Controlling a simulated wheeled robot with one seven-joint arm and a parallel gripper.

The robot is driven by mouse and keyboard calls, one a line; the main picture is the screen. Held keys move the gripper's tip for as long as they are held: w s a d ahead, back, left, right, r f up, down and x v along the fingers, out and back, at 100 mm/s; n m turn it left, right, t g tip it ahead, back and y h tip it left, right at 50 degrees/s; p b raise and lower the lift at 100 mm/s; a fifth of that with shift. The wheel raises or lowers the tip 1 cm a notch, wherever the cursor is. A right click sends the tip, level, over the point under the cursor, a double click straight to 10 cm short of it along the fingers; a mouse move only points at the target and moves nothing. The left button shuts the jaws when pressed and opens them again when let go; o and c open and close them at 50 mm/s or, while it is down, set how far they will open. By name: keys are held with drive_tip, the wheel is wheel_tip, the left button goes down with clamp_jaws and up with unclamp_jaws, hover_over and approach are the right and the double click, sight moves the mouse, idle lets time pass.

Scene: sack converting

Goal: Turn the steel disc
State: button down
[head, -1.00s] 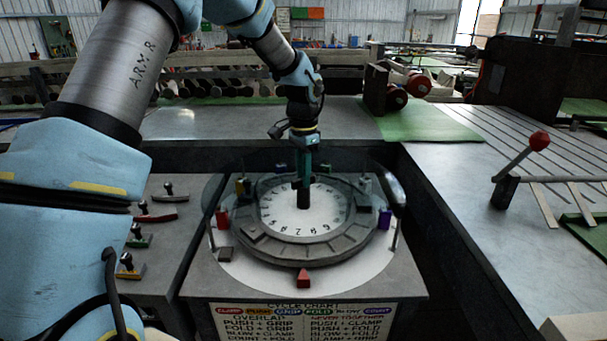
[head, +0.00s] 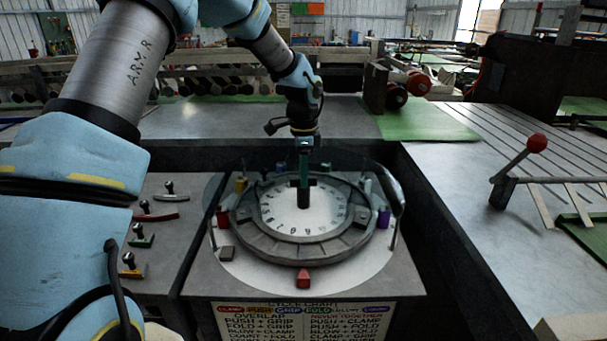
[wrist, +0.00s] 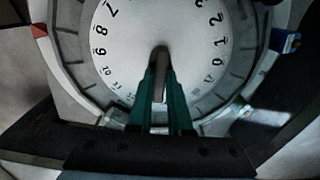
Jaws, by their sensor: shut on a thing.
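The steel disc (head: 275,243) is a round grey ring with raised segments around a white numbered face (head: 328,212), set on a grey stand. In the wrist view the disc's grey ring (wrist: 70,48) and white face (wrist: 128,35) fill the upper part. A dark upright post (head: 303,199) stands at the centre of the face. My gripper (head: 303,180) points down over the centre and is shut on this post. In the wrist view the green fingers of my gripper (wrist: 160,88) close on the post (wrist: 162,54). The fingers hide the face's lower middle there.
Coloured markers ring the disc, including a red one (head: 303,278) in front and a purple one (head: 383,217) at right. Several small levers (head: 140,238) stand at left. A red-knobbed lever (head: 537,143) rises from the right table. A curved grey bar (head: 389,187) stands at the disc's right edge.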

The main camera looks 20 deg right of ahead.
drive_tip(key=shift+m, duration=0.5)
idle(0.3)
drive_tip(key=c, duration=0.8)
unclamp_jaws()
drive_tip(key=shift+c, duration=0.2)
wheel_tip(320, 180, up, 11)
drive_tip(key=b, duration=0.2)
drive_tip(key=shift+b, duration=0.4)
drive_tip(key=shift+o, duration=0.3)
drive_tip(key=shift+f, duration=0.1)
